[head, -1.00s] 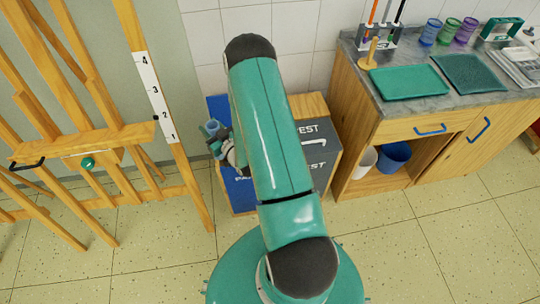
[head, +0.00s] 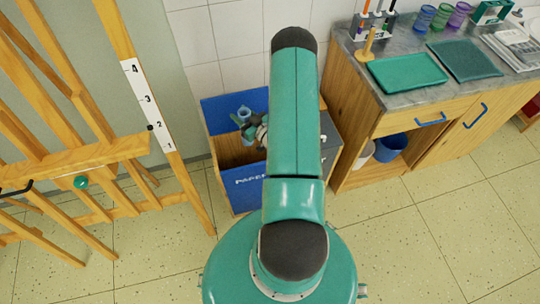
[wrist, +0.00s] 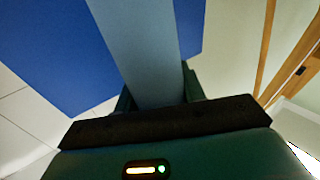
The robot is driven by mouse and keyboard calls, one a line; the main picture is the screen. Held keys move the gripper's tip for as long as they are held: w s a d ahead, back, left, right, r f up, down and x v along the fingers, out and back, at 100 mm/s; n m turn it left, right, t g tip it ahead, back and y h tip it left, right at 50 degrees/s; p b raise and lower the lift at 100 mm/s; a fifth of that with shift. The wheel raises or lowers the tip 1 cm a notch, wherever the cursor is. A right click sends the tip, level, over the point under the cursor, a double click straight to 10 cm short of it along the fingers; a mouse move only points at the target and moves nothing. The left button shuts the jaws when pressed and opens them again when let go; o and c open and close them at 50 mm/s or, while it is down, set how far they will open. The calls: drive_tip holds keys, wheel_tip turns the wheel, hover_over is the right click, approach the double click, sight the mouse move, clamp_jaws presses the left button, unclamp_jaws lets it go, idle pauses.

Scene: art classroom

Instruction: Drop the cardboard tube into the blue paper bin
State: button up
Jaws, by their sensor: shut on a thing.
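The blue paper bin (head: 243,190) stands against the wall, its blue front lettered and its open top showing a bare wooden inside. My gripper (head: 246,124) is over the bin's opening, partly hidden by my arm. It is shut on the cardboard tube (head: 244,114), which looks pale blue-grey here. In the wrist view the tube (wrist: 145,45) runs up from between my fingers (wrist: 158,97), with a blue panel (wrist: 60,50) behind it. The tube's lower end is not clear in the head view.
A grey bin (head: 328,140) stands right of the paper bin, mostly behind my arm. A wooden easel (head: 75,160) stands close on the left. On the right is a counter (head: 400,85) with green trays, cups and a tool rack. The floor in front is clear.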

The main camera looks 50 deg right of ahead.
drive_tip(key=shift+s+f, duration=0.1)
drive_tip(key=shift+f, duration=1.75)
drive_tip(key=o, duration=1.2)
drive_tip(key=shift+o, duration=0.2)
drive_tip(key=s+a, duration=0.1)
drive_tip(key=s, duration=1.2)
drive_tip(key=shift+s, duration=0.35)
